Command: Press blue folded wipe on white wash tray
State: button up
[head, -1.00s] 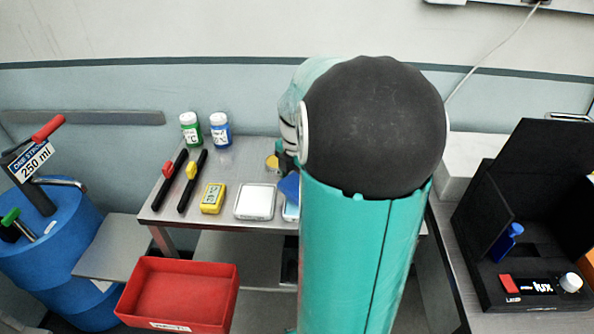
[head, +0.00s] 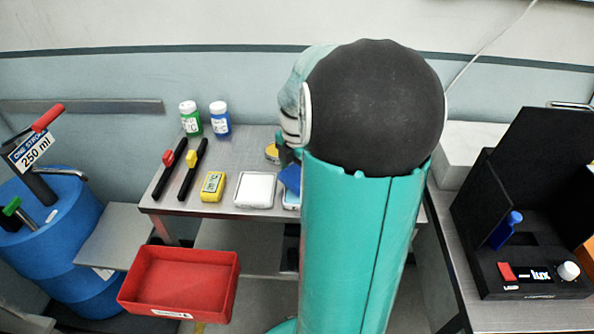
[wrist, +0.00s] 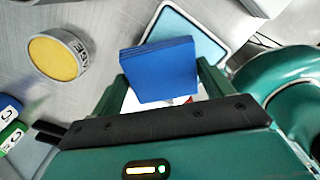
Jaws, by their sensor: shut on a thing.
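My gripper (wrist: 160,82) is shut on the blue folded wipe (wrist: 158,70), which sits tilted between its fingers. The wipe also shows in the head view (head: 290,178), just left of my arm. A white tray (head: 255,190) lies on the metal table, left of the wipe. A second tray with a pale blue face and white rim (wrist: 193,35) lies beyond the wipe in the wrist view; my arm mostly hides it in the head view (head: 291,200). A white patch shows below the wipe between the fingers. I cannot tell whether the wipe touches either tray.
A round yellow-topped tin (wrist: 58,57) is near my gripper. Green (head: 191,119) and blue (head: 220,118) capped bottles stand at the back. A yellow meter (head: 212,186) and two black tools lie left. A red bin (head: 180,285) is in front; a black box (head: 530,200) stands right.

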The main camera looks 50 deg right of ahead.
jog(key=shift+f, duration=0.65)
dwell(1.2)
jog(key=shift+r, duration=3.65)
